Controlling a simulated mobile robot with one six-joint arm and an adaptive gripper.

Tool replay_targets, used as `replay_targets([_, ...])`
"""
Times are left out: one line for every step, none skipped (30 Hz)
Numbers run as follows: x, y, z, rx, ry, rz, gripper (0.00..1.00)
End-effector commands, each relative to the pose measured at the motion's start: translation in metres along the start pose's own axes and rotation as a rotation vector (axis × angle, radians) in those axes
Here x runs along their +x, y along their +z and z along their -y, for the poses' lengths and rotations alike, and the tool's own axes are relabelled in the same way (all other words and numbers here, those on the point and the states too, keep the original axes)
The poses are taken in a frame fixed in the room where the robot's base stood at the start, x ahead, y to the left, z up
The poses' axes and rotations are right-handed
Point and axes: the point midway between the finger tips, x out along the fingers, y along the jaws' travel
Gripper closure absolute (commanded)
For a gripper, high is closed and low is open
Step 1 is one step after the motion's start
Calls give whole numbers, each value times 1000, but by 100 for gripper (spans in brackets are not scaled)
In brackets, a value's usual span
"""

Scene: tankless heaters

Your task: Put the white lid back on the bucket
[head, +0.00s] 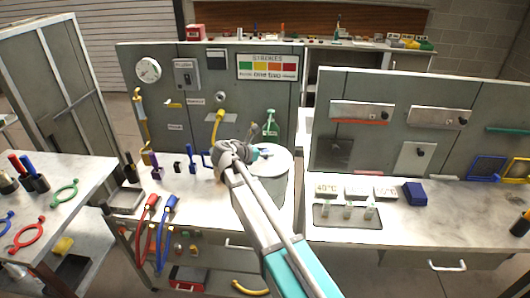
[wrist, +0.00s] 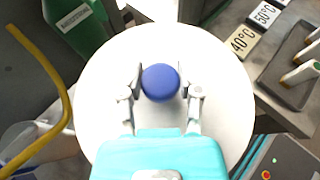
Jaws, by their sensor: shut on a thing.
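The round white lid (head: 278,163) is level above the workbench in the head view, and its disc (wrist: 110,75) fills the middle of the wrist view. Its round blue knob (wrist: 161,82) sits between the two fingers of my gripper (wrist: 161,92), which is shut on it. In the head view my gripper (head: 260,153) is over the lid's left part. A grey bucket (head: 277,192) shows below the lid, partly behind my arm. I cannot tell whether the lid touches its rim. The lid hides the bucket's opening in the wrist view.
A green bottle (head: 270,124) stands behind the lid. To the right are temperature blocks (head: 327,188), a dark tray with small vials (head: 347,213) and a blue box (head: 415,193). A yellow hose (head: 215,130) hangs on the panel. Several small tools stand left of the lid.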

Motion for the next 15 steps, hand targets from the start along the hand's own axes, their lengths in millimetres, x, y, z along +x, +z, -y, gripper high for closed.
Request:
replay_targets([3, -6, 0, 0, 0, 0, 100])
replay_targets([4, -8, 0, 0, 0, 0, 100])
replay_targets([4, -10, 0, 0, 0, 0, 100])
replay_targets([5, -11, 0, 0, 0, 0, 100])
replay_targets([6, -13, 0, 0, 0, 0, 100])
replay_targets([6, -14, 0, 0, 0, 0, 100])
replay_targets([7, -15, 0, 0, -1, 0, 100])
replay_targets([7, -16, 0, 0, -1, 0, 100])
replay_targets([8, -17, 0, 0, -1, 0, 100])
replay_targets([8, -17, 0, 0, -1, 0, 100])
replay_targets([8, -18, 0, 0, -1, 0, 100])
replay_targets([8, -18, 0, 0, -1, 0, 100])
replay_targets([8, -18, 0, 0, -1, 0, 100])
replay_targets([9, -19, 0, 0, -1, 0, 100])
replay_targets([9, -19, 0, 0, -1, 0, 100])
